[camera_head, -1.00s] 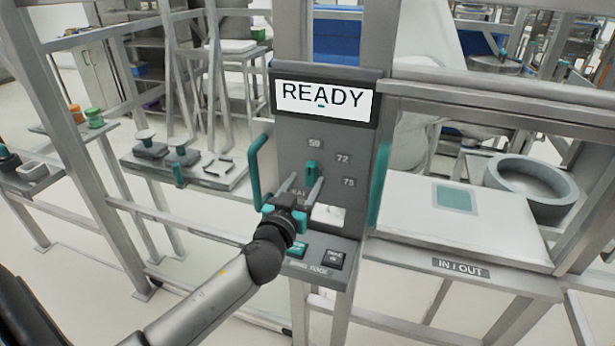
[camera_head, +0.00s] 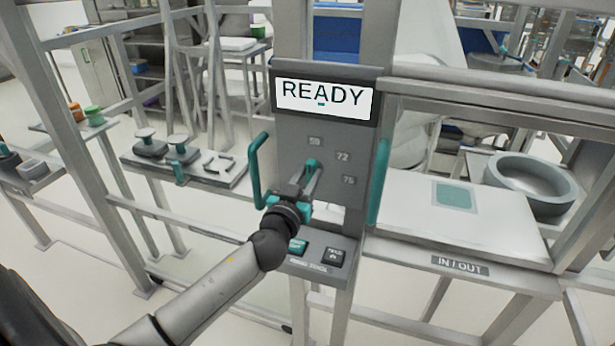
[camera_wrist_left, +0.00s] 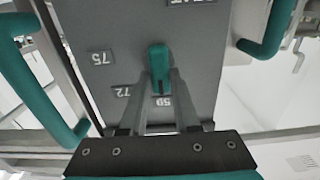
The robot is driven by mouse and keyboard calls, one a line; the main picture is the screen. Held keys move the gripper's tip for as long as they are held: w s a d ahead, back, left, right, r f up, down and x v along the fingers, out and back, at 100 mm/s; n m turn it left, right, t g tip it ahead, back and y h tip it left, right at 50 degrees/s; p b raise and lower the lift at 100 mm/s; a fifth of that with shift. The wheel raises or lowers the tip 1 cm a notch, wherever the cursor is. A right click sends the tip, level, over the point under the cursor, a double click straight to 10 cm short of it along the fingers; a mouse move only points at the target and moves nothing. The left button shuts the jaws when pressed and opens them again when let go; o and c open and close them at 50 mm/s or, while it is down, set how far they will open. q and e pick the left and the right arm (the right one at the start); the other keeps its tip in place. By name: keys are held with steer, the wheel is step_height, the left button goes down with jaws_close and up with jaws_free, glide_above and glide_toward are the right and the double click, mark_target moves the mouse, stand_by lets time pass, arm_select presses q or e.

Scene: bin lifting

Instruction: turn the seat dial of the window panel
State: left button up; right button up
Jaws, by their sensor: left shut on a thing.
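The window panel (camera_head: 288,140) is a grey upright plate with a screen (camera_head: 323,97) reading READY and labels 59, 72 and 75. The seat dial, a small teal knob (camera_head: 310,166), sits on the panel below the 59 label. My left gripper (camera_head: 308,180) reaches the panel from the lower left and is shut on the dial. In the left wrist view the teal dial (camera_wrist_left: 158,62) stands between the two fingertips of the gripper (camera_wrist_left: 160,84), and the panel appears turned upside down. My right gripper is not in view.
Teal handles (camera_head: 257,172) and (camera_head: 378,180) flank the panel. A ledge (camera_head: 318,262) with buttons juts out below. A white IN / OUT shelf (camera_head: 460,218) lies to the right, and a tool shelf (camera_head: 190,168) to the left.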

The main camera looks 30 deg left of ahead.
arm_select(q)
jaws_close()
steer(key=shift+m, duration=0.3)
steer(key=m, duration=0.4)
steer(key=shift+d, duration=0.2)
steer(key=m, duration=0.5)
steer(key=m+p, duration=0.1)
steer(key=m, duration=0.4)
steer(key=f+m, duration=0.1)
steer(key=m, duration=0.4)
steer(key=shift+w+d+f+p, duration=0.1)
steer(key=shift+d+p, duration=0.2)
steer(key=shift+p, duration=0.1)
steer(key=shift+m, duration=0.4)
